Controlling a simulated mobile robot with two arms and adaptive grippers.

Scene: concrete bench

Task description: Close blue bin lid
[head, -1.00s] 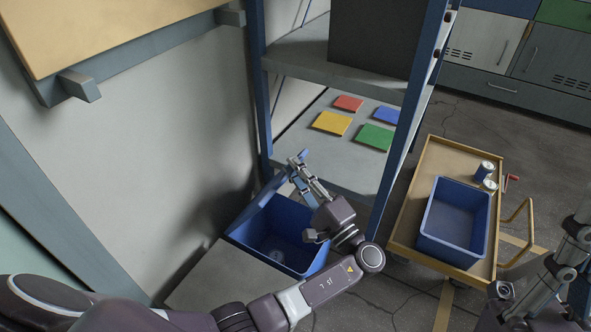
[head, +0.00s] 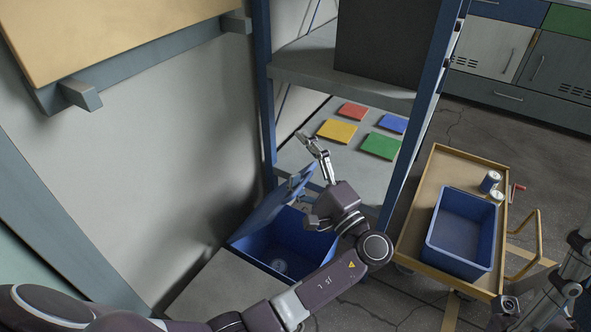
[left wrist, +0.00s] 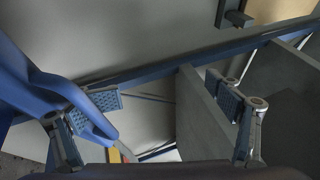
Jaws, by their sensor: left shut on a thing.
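The blue bin (head: 283,247) stands on the floor against the grey wall. Its lid (head: 268,212) is raised, tilted up on the bin's left side. My left gripper (head: 309,160) is at the lid's upper end. In the left wrist view the lid (left wrist: 40,85) fills the left side and its edge runs by the left finger. The fingers (left wrist: 172,98) stand well apart, and the grip on the lid is partly hidden. My right gripper (head: 545,275) is partly cut off at lower right.
A shelf rack (head: 320,70) with blue posts rises just behind the bin and gripper. Coloured tiles lie on its lower shelf. A yellow cart (head: 425,200) at right carries an open blue tub (head: 432,255) and two cans. Grey floor lies between bin and cart.

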